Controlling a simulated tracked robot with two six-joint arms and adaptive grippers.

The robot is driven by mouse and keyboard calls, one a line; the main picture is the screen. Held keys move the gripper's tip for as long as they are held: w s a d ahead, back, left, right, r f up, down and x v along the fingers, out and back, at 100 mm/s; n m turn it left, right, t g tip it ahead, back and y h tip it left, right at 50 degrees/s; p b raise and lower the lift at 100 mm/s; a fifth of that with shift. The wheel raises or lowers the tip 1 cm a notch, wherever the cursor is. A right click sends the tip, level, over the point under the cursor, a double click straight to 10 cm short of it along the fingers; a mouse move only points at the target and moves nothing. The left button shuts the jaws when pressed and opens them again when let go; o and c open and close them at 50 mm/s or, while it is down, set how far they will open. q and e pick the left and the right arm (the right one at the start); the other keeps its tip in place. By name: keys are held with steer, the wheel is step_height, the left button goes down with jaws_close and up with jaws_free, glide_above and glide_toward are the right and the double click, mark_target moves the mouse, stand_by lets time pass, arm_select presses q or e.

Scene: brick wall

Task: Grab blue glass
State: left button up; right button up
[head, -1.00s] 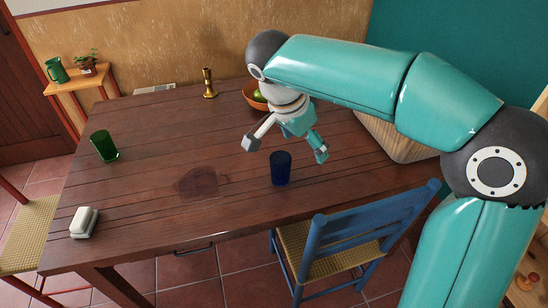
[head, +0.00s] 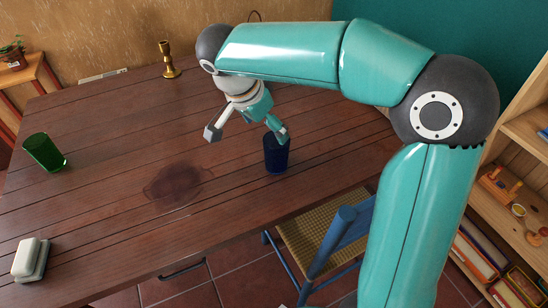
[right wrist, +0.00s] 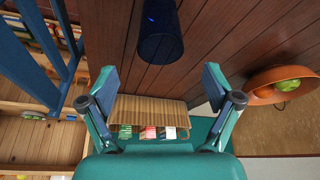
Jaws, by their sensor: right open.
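The dark blue glass (head: 276,155) stands upright on the wooden table (head: 110,160), near its front edge by the chair. In the right wrist view the blue glass (right wrist: 160,35) shows at the top, beyond the fingertips and roughly centred between them. My right gripper (head: 247,136) is open and empty. In the head view one finger overlaps the glass's rim; I cannot tell whether it touches. In the right wrist view my right gripper (right wrist: 159,80) has its fingers spread wide with nothing between them. My left gripper is not in view.
A brass candlestick (head: 168,60) stands at the back. A blue chair (head: 335,235) is at the front edge.

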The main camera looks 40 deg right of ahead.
mark_target(276, 142)
steer(key=x, duration=0.7)
steer(key=shift+s+d+f+b, duration=0.15)
steer(key=shift+f+b, duration=0.05)
steer(key=shift+b, duration=0.2)
steer(key=shift+a+x, duration=0.2)
steer(key=shift+x, duration=2.45)
steer(key=shift+f, duration=0.1)
steer(key=c, duration=1.1)
